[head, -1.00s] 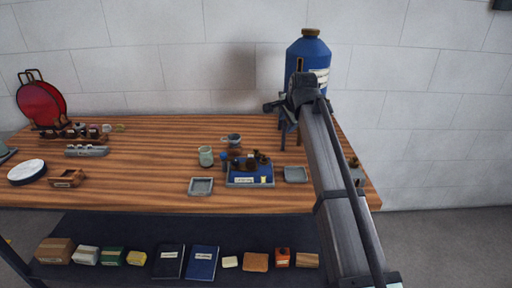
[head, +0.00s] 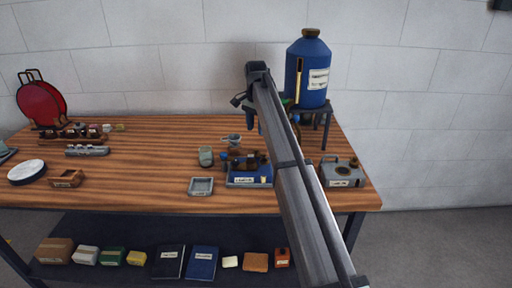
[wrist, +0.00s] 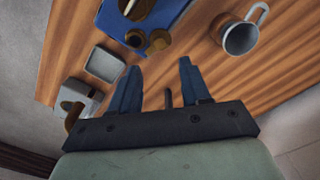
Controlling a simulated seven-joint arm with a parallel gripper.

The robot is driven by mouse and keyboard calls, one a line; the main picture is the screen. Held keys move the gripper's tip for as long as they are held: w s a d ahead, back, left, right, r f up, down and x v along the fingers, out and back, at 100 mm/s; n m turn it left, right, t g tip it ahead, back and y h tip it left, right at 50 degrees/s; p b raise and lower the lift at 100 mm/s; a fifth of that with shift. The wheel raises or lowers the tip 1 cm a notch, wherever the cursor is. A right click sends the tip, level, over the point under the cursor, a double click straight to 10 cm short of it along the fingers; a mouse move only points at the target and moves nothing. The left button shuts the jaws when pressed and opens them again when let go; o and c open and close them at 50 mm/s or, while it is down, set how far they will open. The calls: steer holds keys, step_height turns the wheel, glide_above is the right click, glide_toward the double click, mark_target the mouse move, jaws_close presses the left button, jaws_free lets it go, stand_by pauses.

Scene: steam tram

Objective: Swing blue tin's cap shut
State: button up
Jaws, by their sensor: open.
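The blue tin (head: 248,179) stands on the wooden table, right of the middle, with a pale label on its front. In the wrist view the blue tin (wrist: 165,12) is cut off at the top edge. Brown round parts (wrist: 159,40) show at its near edge; I cannot tell surely which is the cap or how far it is swung. My gripper (wrist: 160,64) is open and empty, its two blue fingers pointing towards the tin and apart from it. In the head view my gripper (head: 250,124) is behind and above the tin, partly hidden by my arm.
A grey cup (wrist: 240,38) stands close beside the tin. A grey tin (head: 342,173) stands at the right, near a large blue canister (head: 308,75) on a stand.

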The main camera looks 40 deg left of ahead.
mark_target(256, 149)
step_height(256, 149, down, 9)
steer(key=shift+f, duration=0.1)
stand_by(0.3)
jaws_close()
stand_by(0.5)
